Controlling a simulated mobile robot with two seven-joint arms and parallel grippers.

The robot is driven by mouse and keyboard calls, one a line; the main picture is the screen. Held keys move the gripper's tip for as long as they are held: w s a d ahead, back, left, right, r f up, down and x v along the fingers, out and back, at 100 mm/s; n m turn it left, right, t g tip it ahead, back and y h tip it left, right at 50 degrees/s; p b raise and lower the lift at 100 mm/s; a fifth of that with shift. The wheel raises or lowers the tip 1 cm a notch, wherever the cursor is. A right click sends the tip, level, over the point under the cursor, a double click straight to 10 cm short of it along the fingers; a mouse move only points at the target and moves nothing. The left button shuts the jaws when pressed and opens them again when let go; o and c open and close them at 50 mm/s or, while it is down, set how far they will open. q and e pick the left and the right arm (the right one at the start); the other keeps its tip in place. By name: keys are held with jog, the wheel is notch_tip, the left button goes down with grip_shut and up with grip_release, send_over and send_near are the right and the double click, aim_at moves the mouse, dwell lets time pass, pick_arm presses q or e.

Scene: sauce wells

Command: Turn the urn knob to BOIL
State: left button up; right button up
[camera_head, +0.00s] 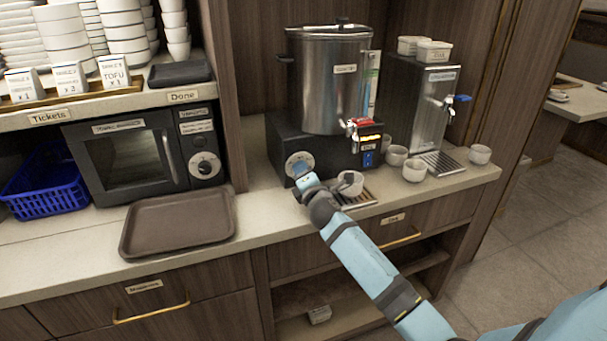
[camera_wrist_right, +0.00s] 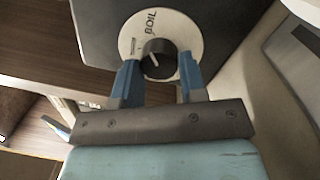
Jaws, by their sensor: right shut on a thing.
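The steel urn (camera_head: 330,85) stands on a black base at the back of the counter. Its round white dial (camera_head: 298,160) is on the base's front left. In the right wrist view the dial (camera_wrist_right: 130,45) has the word BOIL near its upper edge and another mark too small to read. The black knob (camera_wrist_right: 158,58) sits at its centre, with a pale pointer line. My right gripper (camera_wrist_right: 158,80) is shut on the knob, one blue finger on each side. In the head view my right gripper (camera_head: 304,178) partly covers the dial. My left gripper is not seen.
Several white cups (camera_head: 397,155) stand right of the urn base, near a second steel dispenser (camera_head: 412,100). Another cup (camera_head: 350,183) is close beside my right gripper, over a drip tray (camera_head: 358,200). A brown tray (camera_head: 178,224) and a microwave (camera_head: 128,155) are left.

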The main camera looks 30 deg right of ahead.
jog(key=o, duration=0.9)
jog(key=v, duration=1.3)
jog(key=shift+s+a, duration=0.2)
jog(key=shift+s, duration=0.2)
jog(key=shift+f, duration=0.1)
